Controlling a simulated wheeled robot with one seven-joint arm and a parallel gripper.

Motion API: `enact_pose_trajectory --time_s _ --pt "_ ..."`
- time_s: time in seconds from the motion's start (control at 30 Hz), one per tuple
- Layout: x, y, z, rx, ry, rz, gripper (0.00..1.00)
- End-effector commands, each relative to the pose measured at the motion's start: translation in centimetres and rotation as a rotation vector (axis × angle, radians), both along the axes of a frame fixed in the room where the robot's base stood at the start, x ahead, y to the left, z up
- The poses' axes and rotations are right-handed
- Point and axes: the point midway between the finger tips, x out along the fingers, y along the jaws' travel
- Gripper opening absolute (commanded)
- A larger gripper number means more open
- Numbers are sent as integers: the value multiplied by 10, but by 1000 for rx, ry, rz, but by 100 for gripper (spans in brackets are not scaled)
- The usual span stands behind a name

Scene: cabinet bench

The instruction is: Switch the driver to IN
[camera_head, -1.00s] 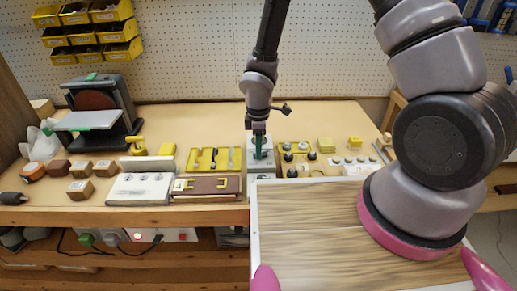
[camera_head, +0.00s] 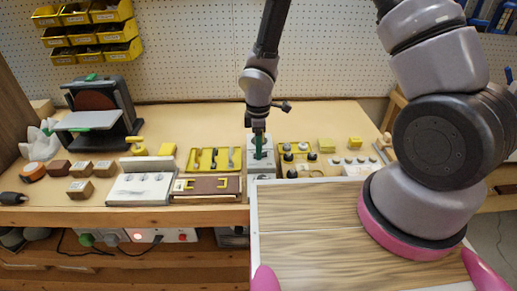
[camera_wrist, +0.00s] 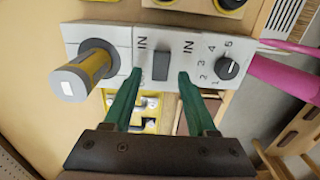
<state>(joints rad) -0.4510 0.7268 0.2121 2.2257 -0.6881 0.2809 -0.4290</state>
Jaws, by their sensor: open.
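The driver panel is a light grey plate (camera_wrist: 118,42) in the wrist view. It carries a dark grey rectangular switch (camera_wrist: 161,66) with an IN mark on each side, a yellow and grey cylindrical handle (camera_wrist: 85,72) to the left, and a numbered black dial (camera_wrist: 228,68) to the right. I cannot tell which way the switch is set. My gripper (camera_wrist: 160,75) is open, with one green fingertip on each side of the switch and a gap to each. In the head view my gripper (camera_head: 259,155) is over the grey unit (camera_head: 262,170), partly hiding it.
A yellow block with knobs (camera_head: 297,152) stands close on the right. A wood-topped surface (camera_head: 305,230) fills the front.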

Motion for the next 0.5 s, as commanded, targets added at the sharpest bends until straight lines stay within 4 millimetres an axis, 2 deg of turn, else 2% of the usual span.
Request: enact_pose_trajectory --time_s 0.3,0.5 --pt "2 0 63 3 -5 -4 57" --pt "1 0 91 1 -2 -2 57"
